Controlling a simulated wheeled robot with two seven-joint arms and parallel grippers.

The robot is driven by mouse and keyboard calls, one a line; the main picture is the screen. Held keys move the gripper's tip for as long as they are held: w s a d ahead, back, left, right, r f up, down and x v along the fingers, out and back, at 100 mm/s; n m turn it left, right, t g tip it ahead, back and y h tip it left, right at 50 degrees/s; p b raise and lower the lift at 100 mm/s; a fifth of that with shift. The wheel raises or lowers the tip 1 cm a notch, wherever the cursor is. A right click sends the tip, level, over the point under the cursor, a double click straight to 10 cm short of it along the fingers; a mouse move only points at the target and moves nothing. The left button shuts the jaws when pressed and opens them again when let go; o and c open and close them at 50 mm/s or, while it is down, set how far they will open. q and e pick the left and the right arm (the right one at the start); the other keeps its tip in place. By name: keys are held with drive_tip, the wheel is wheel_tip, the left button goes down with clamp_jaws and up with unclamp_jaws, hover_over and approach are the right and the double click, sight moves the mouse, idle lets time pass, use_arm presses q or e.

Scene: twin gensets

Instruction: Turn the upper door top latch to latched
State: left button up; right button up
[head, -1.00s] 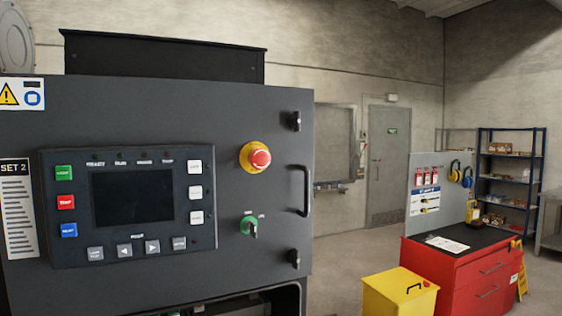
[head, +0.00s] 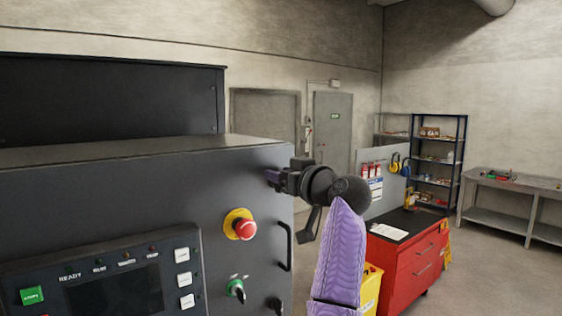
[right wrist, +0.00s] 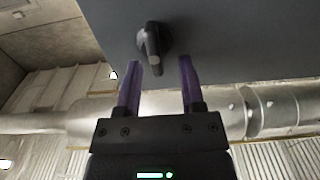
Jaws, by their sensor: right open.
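The upper door (head: 150,205) is a dark grey panel on the genset cabinet and stands closed. Its top latch (right wrist: 153,45) is a small black knob that shows in the right wrist view, just beyond my fingertips. In the head view my gripper hides this latch. My right gripper (head: 272,177) is at the door's upper right corner; in the right wrist view its two purple fingers (right wrist: 159,75) are apart and empty, with the latch ahead of the gap. The bottom latch (head: 275,305) shows at the lower right of the door. My left gripper is not in view.
A red tool cabinet (head: 408,262) and a yellow box (head: 371,290) stand to the right.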

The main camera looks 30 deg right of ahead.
drive_tip(key=shift+w+d, duration=0.1)
drive_tip(key=c, duration=0.4)
drive_tip(key=shift+f, duration=0.1)
clamp_jaws()
